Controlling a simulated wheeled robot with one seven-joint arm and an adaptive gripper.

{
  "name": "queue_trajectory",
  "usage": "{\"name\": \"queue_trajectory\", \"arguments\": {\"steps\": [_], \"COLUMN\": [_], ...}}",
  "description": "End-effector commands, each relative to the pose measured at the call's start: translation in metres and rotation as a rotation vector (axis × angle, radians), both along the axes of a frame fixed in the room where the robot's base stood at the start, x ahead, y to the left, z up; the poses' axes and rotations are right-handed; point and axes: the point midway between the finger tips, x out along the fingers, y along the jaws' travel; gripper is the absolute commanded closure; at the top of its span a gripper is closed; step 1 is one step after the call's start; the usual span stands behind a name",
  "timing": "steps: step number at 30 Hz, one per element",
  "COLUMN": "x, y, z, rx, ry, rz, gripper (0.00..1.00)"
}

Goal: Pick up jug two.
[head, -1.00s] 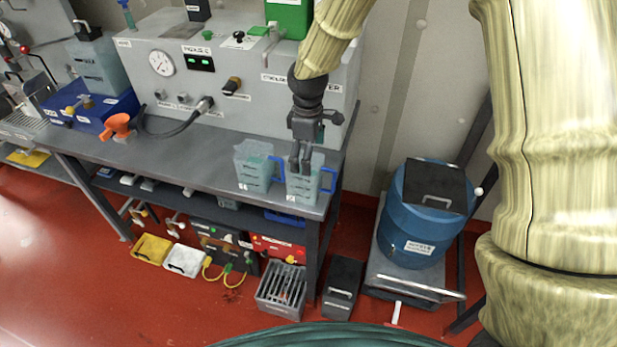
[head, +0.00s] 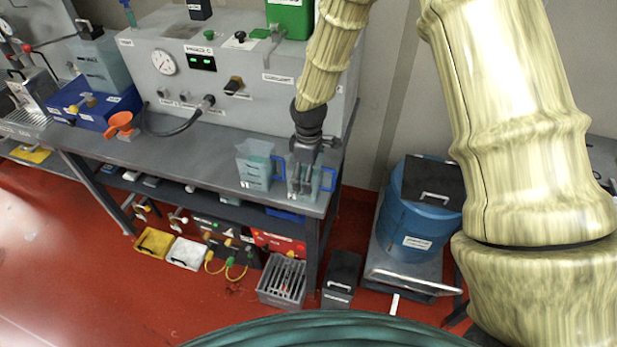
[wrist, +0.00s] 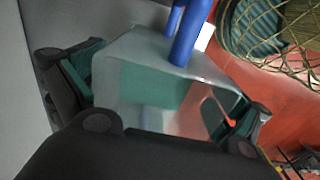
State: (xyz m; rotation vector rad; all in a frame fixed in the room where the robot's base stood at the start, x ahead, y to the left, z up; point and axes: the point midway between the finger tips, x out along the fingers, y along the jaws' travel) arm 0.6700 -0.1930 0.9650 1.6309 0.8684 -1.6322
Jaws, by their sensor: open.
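Two translucent jugs with blue handles stand side by side near the right end of the bench. The left jug (head: 254,168) is free of my gripper. My gripper (head: 300,188) reaches down at the right jug (head: 316,190) and partly covers it. The small labels on the jugs are too blurred to read. In the wrist view the open fingers of my gripper (wrist: 160,105) stand on either side of a translucent jug (wrist: 150,65) with a blue handle at the top. I cannot tell whether either finger touches it.
The grey bench (head: 200,150) ends just right of the jugs. A grey machine (head: 225,75) with a gauge stands behind them. A blue drum (head: 415,215) stands on a cart beyond the bench end.

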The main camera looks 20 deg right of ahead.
Motion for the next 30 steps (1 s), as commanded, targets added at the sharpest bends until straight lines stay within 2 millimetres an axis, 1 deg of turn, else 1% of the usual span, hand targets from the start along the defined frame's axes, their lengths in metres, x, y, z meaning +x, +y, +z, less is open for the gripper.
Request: {"name": "queue_trajectory", "arguments": {"steps": [6,8,9,11,12,16,28,30], "x": [0.0004,0.0004,0.0004,0.0004,0.0004,0.0001,0.0002,0.0007], "y": [0.0,0.0,0.0,0.0,0.0,0.0002,0.0002,0.0003], "z": [-0.0004,-0.0003,-0.0002,-0.0002,-0.0002,-0.0004,0.0013,0.0045], "rx": [-0.001,-0.001,0.0,-0.001,0.0,0.0,0.001,0.0], "ry": [-0.001,-0.001,-0.001,-0.001,0.0,0.0,-0.001,-0.001], "rz": [0.0,0.0,0.0,0.0,0.0,0.0,-0.001,-0.001], "gripper": [0.0,0.09,0.16,0.27,0.35,0.58,0.6,0.75]}}
